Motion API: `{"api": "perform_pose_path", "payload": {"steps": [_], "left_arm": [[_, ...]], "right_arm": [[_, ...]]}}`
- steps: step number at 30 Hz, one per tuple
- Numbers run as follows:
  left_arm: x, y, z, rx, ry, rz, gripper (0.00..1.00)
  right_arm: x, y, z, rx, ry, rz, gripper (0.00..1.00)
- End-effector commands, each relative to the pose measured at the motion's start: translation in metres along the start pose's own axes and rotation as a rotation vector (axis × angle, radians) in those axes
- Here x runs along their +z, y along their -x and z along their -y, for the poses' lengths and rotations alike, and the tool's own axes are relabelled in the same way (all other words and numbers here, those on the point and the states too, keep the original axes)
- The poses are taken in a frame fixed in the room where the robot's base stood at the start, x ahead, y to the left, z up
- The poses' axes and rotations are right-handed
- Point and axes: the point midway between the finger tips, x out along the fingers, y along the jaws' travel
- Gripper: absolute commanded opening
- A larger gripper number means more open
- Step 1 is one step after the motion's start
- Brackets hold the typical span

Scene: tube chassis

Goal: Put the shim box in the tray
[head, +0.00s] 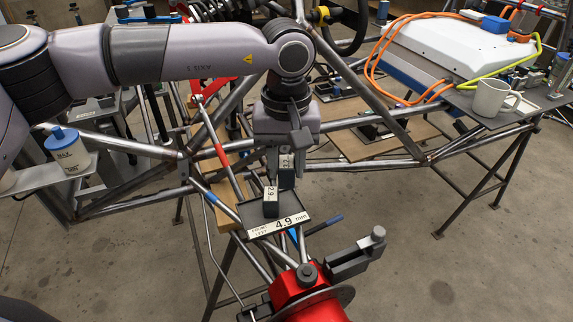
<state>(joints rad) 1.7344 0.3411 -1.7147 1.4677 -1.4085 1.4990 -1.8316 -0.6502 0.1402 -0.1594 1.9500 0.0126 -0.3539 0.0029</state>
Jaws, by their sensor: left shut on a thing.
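My left gripper (286,152) points down in the middle of the head view and is shut on a small dark shim box (287,180). Its white label seems to read 3.2. The held box is over or just behind the back of a small dark tray (300,212); I cannot tell whether it touches the tray. Another shim box (270,205), labelled 2.9, stands upright in the tray, left of and nearer than the held one. The tray's front plate (279,226) reads FRONT LEFT 4.9 mm. My right gripper is not in view.
Chassis tubes (375,124) run around and behind the tray. A red part with grey fittings (297,287) stands in front of it. A white mug (492,97) and a white case (440,48) with orange cables are at right. A blue-capped container (68,147) is at left.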

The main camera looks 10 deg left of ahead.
Motion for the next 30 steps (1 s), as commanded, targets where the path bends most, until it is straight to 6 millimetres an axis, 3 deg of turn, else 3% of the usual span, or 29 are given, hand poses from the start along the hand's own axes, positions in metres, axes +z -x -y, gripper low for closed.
{"api": "perform_pose_path", "payload": {"steps": [3,22,23,24,30], "left_arm": [[0.001,-0.012,0.000,0.001,-0.001,0.001,0.00],[0.000,-0.025,0.000,0.000,0.000,-0.001,0.00],[0.000,-0.024,0.000,0.000,0.000,-0.001,0.43],[0.000,-0.024,0.000,0.000,0.000,-0.001,0.56],[0.000,-0.024,0.000,0.000,0.000,0.000,0.59]], "right_arm": [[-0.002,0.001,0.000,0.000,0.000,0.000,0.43],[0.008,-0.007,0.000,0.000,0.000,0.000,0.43],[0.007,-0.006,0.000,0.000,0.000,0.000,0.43],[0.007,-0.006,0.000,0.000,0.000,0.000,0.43],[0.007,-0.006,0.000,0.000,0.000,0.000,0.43]]}}
